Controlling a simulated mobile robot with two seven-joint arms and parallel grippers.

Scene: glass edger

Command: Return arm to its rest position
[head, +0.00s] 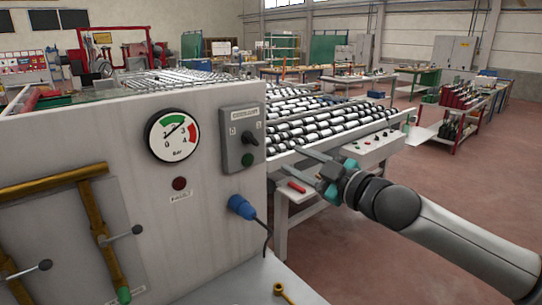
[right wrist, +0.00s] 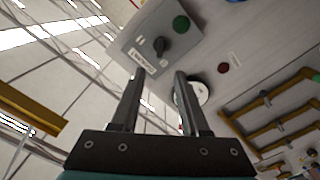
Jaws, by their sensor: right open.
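My right arm comes in from the right edge of the head view. Its gripper (head: 288,157) points left, beside the right edge of the grey machine cabinet (head: 100,135). In the right wrist view the two dark fingers of the gripper (right wrist: 160,76) stand apart with nothing between them. Beyond them show the grey switch box (right wrist: 158,42) and part of the round gauge, which one finger partly hides. My left gripper is in neither view.
The cabinet front carries a pressure gauge (head: 172,136), a rotary switch box (head: 242,136), a blue plug (head: 241,207) with a cable, and yellow pipes (head: 97,220). A roller conveyor (head: 325,122) lies behind my gripper. Open red floor (head: 455,195) is at the right.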

